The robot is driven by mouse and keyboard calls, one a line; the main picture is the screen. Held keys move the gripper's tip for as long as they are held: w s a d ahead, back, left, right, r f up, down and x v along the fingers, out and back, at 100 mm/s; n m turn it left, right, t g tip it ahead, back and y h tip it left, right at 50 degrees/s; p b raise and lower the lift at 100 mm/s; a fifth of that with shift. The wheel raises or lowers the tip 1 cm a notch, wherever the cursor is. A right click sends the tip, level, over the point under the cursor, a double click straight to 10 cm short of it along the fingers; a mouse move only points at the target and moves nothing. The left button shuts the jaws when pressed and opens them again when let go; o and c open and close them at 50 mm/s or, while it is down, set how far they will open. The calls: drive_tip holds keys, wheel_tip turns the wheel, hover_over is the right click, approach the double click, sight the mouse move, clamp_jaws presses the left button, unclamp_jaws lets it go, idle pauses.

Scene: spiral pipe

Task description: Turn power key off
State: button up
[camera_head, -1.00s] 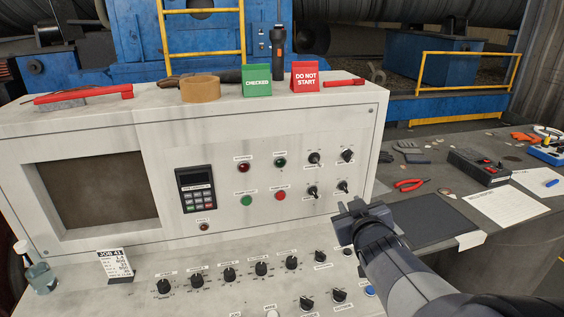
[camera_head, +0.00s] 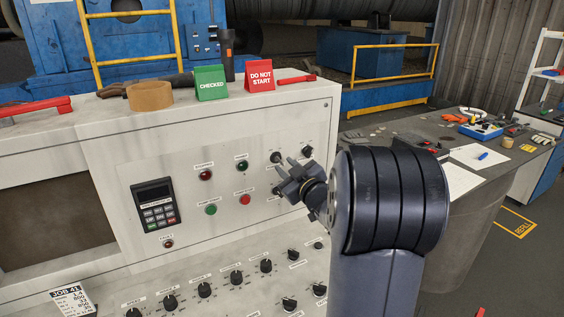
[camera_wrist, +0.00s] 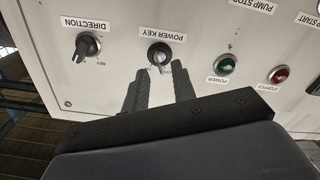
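The power key (camera_wrist: 160,57), a round black switch with a silver key, sits on the white panel under a "POWER KEY" label in the wrist view, which is upside down. In the head view the power key (camera_head: 276,157) is the left switch of the upper pair. My gripper (camera_head: 286,168) is just in front of it. In the wrist view my gripper (camera_wrist: 160,76) is open, its two dark fingers apart below the key. I see no clear contact. The key's marks are partly hidden by the fingers.
The direction knob (camera_wrist: 88,46) is close beside the key. The green power lamp (camera_wrist: 225,65) and red stopped lamp (camera_wrist: 278,75) are on the other side. A sloped lower panel carries several knobs, including one (camera_head: 236,278). "DO NOT START" (camera_head: 260,77) and "CHECKED" (camera_head: 211,83) signs stand on top.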

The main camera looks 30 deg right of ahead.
sight(279, 161)
drive_tip(key=shift+w, duration=1.4)
drive_tip(key=shift+c, duration=0.2)
clamp_jaws()
